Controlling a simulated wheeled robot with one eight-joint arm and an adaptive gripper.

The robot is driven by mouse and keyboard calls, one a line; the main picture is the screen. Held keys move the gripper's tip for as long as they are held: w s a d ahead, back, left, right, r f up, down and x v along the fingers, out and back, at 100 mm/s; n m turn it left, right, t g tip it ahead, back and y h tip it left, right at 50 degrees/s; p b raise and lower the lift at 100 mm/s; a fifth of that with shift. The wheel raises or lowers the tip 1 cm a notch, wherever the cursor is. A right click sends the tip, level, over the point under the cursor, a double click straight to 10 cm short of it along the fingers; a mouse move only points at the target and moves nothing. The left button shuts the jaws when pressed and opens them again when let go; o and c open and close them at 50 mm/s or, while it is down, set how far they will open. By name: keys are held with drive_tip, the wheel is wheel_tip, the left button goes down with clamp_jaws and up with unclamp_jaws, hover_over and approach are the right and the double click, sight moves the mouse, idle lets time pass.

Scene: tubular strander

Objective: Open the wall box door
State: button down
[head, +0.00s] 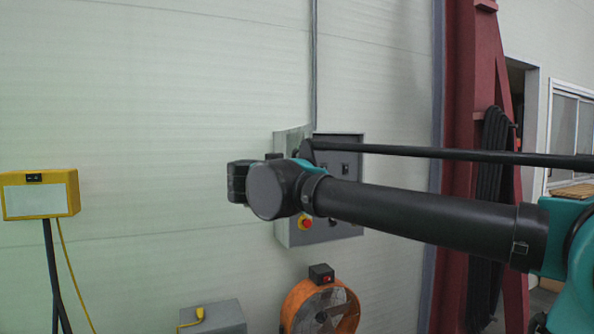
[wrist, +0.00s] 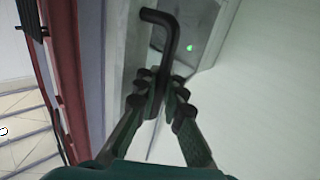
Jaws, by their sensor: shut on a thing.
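The grey wall box (head: 341,229) is mounted on the pale wall, partly hidden behind my arm in the head view. In the wrist view, a black bent handle (wrist: 172,28) stands out in front of a pale grey panel. My gripper (wrist: 166,88) is shut on the lower end of this handle. A small green light (wrist: 189,47) shows on the grey surface beside the handle. I cannot tell how far the door stands open.
A yellow box on a stand (head: 40,194) is at the left. An orange fan (head: 322,308) and a grey box with a yellow item (head: 213,318) are below the wall box. A red steel column (head: 471,110) with hanging black cables (head: 491,160) stands at the right.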

drive_tip(key=shift+f, duration=0.1)
drive_tip(key=c, duration=1.9)
unclamp_jaws()
drive_tip(key=shift+s, duration=0.1)
drive_tip(key=v, duration=1.2)
